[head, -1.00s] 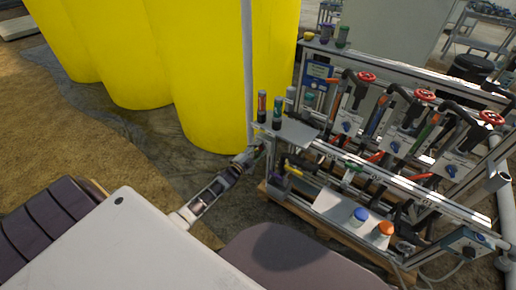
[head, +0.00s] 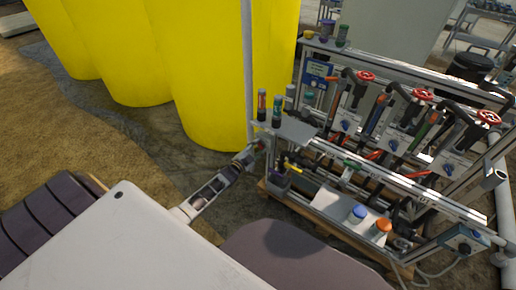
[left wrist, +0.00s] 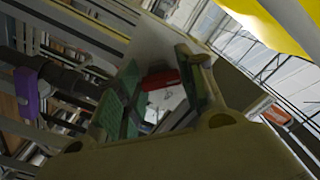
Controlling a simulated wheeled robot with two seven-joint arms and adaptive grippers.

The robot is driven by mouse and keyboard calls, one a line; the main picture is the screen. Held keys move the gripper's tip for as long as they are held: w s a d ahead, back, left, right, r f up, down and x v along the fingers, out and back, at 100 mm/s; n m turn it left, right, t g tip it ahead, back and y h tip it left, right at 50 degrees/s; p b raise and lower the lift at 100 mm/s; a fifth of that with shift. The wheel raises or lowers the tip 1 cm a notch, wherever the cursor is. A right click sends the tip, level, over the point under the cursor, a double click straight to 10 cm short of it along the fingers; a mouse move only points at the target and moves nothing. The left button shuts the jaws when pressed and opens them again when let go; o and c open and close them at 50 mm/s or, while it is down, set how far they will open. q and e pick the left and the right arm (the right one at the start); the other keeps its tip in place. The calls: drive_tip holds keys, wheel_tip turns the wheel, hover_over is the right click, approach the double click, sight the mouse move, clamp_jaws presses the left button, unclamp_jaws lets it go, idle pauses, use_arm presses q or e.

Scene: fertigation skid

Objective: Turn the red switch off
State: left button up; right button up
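The red switch (left wrist: 160,79) shows in the left wrist view as a red handle against a pale plate, between the fingers of my left gripper (left wrist: 156,92). The fingers have green pads and stand apart; I cannot tell whether either touches the handle. In the head view my left gripper (head: 254,151) reaches the left end of the skid, below the small grey shelf. The switch is mostly hidden by the gripper there. My right gripper is in neither view.
The skid (head: 341,158) carries pipes, red handwheels (head: 421,95) and several small red and orange levers. Bottles (head: 277,112) stand on the grey shelf (head: 298,130) above my gripper. Yellow tanks (head: 205,75) stand behind. The floor left of the skid is open.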

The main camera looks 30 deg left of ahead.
use_arm(q)
drive_tip(key=o, duration=0.4)
drive_tip(key=shift+c, duration=0.2)
drive_tip(key=shift+s, duration=0.2)
drive_tip(key=s, duration=1.1)
drive_tip(key=shift+s+a, duration=0.3)
drive_tip(key=shift+a, duration=0.15)
idle(0.6)
